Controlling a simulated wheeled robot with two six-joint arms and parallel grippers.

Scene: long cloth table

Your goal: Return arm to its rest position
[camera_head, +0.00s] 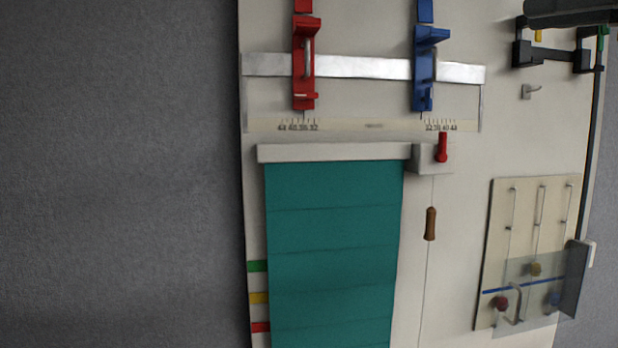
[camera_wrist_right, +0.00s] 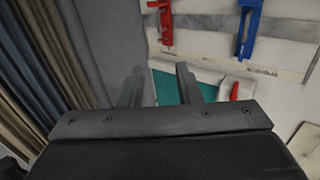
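My right gripper shows in the right wrist view (camera_wrist_right: 160,76) with its two grey fingers well apart and nothing between them. The fingers point toward the board, with part of the teal blind (camera_wrist_right: 178,88) visible beyond the gap. My left gripper is in neither view.
A pale board (camera_head: 460,210) carries a red slider (camera_head: 304,70), a blue slider (camera_head: 424,75), a teal blind (camera_head: 335,240), a brown cord handle (camera_head: 430,223), a red lever (camera_head: 442,147) and a panel with a clear cover (camera_head: 545,290). Grey floor (camera_head: 120,180) lies left.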

